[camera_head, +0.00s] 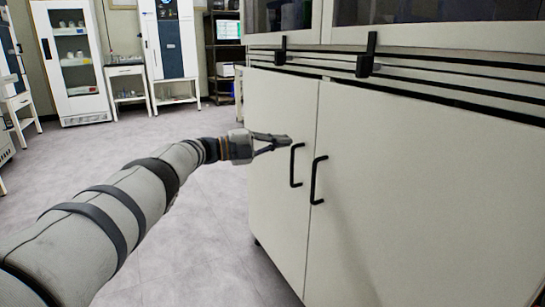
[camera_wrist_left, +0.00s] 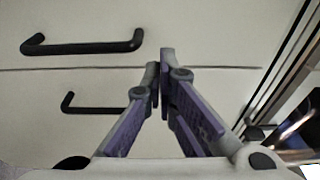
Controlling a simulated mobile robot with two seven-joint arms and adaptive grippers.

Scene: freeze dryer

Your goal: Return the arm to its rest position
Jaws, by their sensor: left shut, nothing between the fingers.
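My left arm (camera_head: 110,215) reaches in from the left in the head view. Its gripper (camera_head: 284,141) is in front of the white cabinet's left door (camera_head: 280,200), close to the top of the left black handle (camera_head: 295,166). The fingers are together and hold nothing. The wrist view shows the closed fingertips (camera_wrist_left: 160,68) beside the two black handles (camera_wrist_left: 85,44), with no handle between them. I cannot tell whether the fingertips touch the door. My right gripper is not in view.
The cabinet's right door (camera_head: 420,190) and second handle (camera_head: 317,180) are to the right; both doors look shut. Black latches (camera_head: 365,62) sit above. A glass-door cabinet (camera_head: 75,60) and small tables stand at the back left. The grey floor (camera_head: 200,240) left of the cabinet is clear.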

